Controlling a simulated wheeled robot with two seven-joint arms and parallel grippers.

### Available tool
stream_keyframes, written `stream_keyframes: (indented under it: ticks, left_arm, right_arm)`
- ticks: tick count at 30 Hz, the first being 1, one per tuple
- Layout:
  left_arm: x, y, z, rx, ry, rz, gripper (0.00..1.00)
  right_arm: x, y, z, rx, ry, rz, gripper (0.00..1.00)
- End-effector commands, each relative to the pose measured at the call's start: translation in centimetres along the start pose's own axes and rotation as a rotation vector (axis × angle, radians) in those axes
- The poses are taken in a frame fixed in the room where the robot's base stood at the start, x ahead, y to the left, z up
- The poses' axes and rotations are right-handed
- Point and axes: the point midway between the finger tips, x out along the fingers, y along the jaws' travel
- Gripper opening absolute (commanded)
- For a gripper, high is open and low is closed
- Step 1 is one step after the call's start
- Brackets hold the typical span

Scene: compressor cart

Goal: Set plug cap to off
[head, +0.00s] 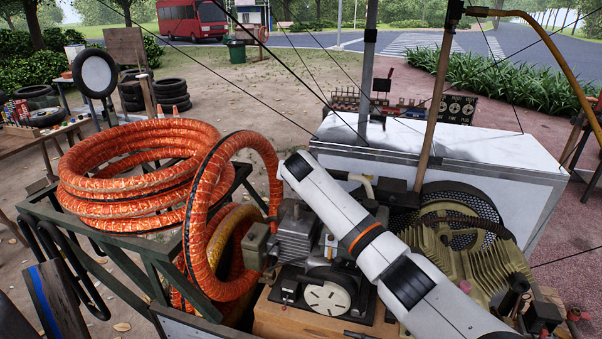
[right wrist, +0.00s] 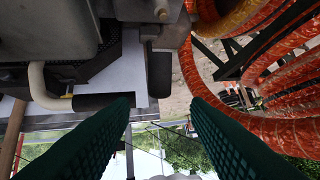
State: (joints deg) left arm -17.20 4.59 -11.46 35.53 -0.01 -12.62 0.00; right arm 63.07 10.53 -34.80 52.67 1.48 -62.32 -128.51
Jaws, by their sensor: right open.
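My right arm crosses the head view from the lower right, its near end above the grey motor (head: 295,232); the gripper there is hidden behind the arm. In the right wrist view my right gripper (right wrist: 162,100) has two green fingers spread apart with nothing between them. A dark, rounded block (right wrist: 159,73) hangs just beyond the gap between the fingertips, apart from them. I cannot tell whether it is the plug cap, and no part is clearly recognisable as the cap or its setting. My left gripper is not in view.
Thick orange hose coils (head: 130,175) lie on a dark metal frame left of the motor, with one loop close beside it. A finned compressor (head: 455,260) stands to the right. A white cabinet (head: 490,190) and a wooden pole (head: 435,105) stand behind. Thin cables cross overhead.

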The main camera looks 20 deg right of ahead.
Motion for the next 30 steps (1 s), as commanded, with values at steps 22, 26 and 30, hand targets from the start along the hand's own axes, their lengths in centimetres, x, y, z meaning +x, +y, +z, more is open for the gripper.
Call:
stream_keyframes:
  ticks: [22,26,30]
  left_arm:
    - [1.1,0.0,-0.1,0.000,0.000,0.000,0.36]
    - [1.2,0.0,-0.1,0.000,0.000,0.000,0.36]
    - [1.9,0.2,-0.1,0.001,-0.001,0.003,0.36]
  right_arm:
    - [-5.4,0.0,0.0,0.000,0.000,0.000,0.43]
    - [-5.3,0.1,0.1,0.006,-0.001,-0.002,0.32]
    - [-4.0,2.2,1.7,0.123,-0.027,-0.046,0.09]
